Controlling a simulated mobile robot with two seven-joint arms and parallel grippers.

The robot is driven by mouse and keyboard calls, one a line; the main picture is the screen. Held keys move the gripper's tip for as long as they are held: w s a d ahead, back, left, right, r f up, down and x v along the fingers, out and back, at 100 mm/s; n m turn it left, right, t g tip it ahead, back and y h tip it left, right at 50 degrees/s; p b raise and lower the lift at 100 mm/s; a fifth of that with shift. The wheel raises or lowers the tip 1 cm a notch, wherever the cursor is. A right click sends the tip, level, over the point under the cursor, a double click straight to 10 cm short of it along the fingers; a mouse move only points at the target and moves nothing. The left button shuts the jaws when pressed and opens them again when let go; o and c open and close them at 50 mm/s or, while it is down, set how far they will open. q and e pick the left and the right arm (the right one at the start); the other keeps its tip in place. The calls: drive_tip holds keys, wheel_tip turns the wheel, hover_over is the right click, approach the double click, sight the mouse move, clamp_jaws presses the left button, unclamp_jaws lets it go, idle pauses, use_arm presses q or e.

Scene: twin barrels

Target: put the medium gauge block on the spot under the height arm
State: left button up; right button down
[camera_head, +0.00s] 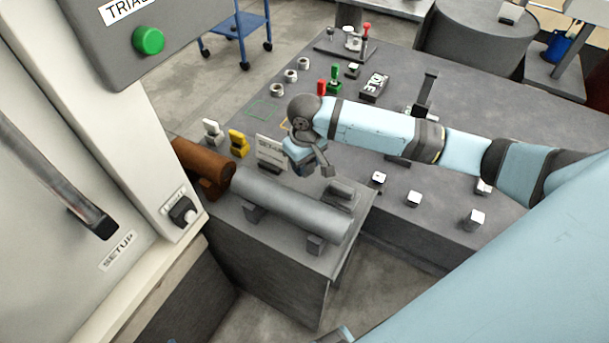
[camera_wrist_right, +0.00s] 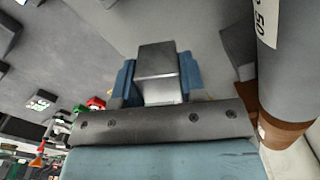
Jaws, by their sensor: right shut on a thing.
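My right gripper (camera_head: 307,165) hangs over the near left part of the grey bench, just behind the grey barrel. In the right wrist view its blue fingers stand on both sides of a plain grey metal block (camera_wrist_right: 158,68), and it is shut on that block. I cannot tell the block's size class from these frames. A dark upright post (camera_head: 428,88), possibly the height arm, stands on the bench beyond my right forearm. The spot under it cannot be made out; my forearm covers part of that area.
A grey barrel (camera_head: 290,204) and a brown barrel (camera_head: 203,167) lie end to end at the near left. A white card (camera_head: 271,151) stands behind them. Small white-topped blocks (camera_head: 414,198) line the near bench edge. Red and green levers (camera_head: 334,80) stand farther back.

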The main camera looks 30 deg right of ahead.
sight(305, 184)
drive_tip(key=shift+f, duration=2.75)
drive_tip(key=c, duration=1.1)
unclamp_jaws()
drive_tip(key=shift+f, duration=0.15)
drive_tip(key=o, duration=0.4)
